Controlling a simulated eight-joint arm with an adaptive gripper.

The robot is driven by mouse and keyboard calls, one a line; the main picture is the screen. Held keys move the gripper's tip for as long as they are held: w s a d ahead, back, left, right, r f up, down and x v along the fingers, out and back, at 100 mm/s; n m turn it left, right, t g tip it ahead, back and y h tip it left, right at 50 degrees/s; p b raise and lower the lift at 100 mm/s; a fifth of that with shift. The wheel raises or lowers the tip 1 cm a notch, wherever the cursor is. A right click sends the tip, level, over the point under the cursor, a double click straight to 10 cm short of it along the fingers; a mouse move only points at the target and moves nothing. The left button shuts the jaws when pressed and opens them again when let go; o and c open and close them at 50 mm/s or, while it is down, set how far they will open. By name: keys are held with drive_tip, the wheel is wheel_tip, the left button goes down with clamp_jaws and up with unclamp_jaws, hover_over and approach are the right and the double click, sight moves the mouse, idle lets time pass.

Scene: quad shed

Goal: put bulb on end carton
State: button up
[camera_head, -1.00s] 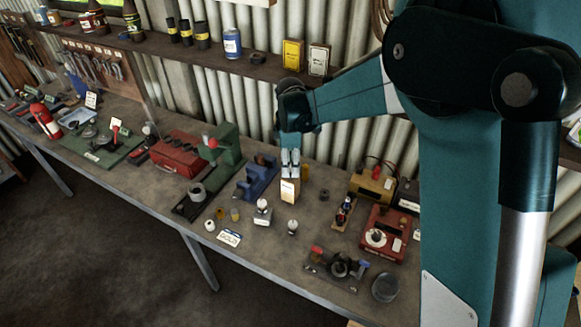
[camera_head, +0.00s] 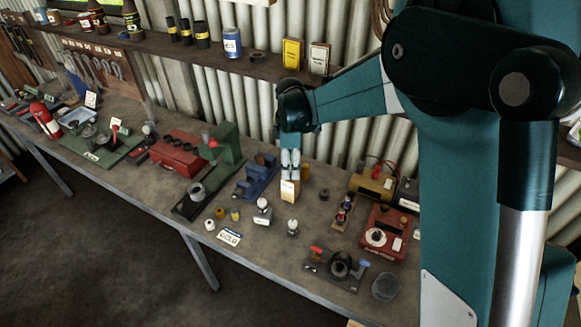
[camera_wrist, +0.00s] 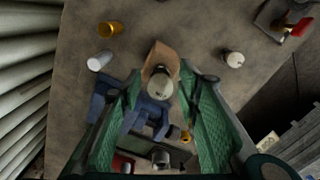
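A white bulb (camera_wrist: 161,86) shows between my fingertips in the wrist view, over a brown carton (camera_wrist: 160,58). The bulb seems to stand on the carton, but its lower end is hidden. My gripper (camera_wrist: 163,75) has its green-padded fingers apart, with a narrow gap visible on each side of the bulb.
A blue vise (camera_head: 256,178) stands left of the carton. A white-topped item (camera_head: 263,206) and small yellow caps (camera_head: 235,214) are in front. A red unit (camera_head: 384,235) stands to the right. Some bare bench lies around the carton.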

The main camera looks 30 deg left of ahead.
drive_tip(key=shift+r, duration=0.2)
wheel_tip(320, 180, up, 12)
idle(0.5)
drive_tip(key=shift+f, duration=0.1)
idle(0.4)
idle(0.4)
drive_tip(key=s+d+r+m+t, duration=0.1)
drive_tip(key=d+r+m, duration=0.3)
drive_tip(key=d, duration=0.7)
drive_tip(key=s+d+r+m+t+y, duration=0.1)
drive_tip(key=s+d+r+m, duration=0.2)
drive_tip(key=d, duration=0.8)
drive_tip(key=d+r+m+t, duration=0.1)
drive_tip(key=d+r+m, duration=0.3)
drive_tip(key=d, duration=0.7)
drive_tip(key=s+d+f+m+t, duration=0.2)
drive_tip(key=s+d+m, duration=0.4)
drive_tip(key=s+d, duration=0.3)
drive_tip(key=s+d+f+m+t+h, duration=0.1)
drive_tip(key=s+d+m, duration=0.5)
drive_tip(key=d, duration=0.9)
drive_tip(key=s+f+t, duration=0.1)
drive_tip(key=s, duration=0.1)
drive_tip(key=shift+s+f, duration=0.3)
drive_tip(key=shift+s, duration=0.05)
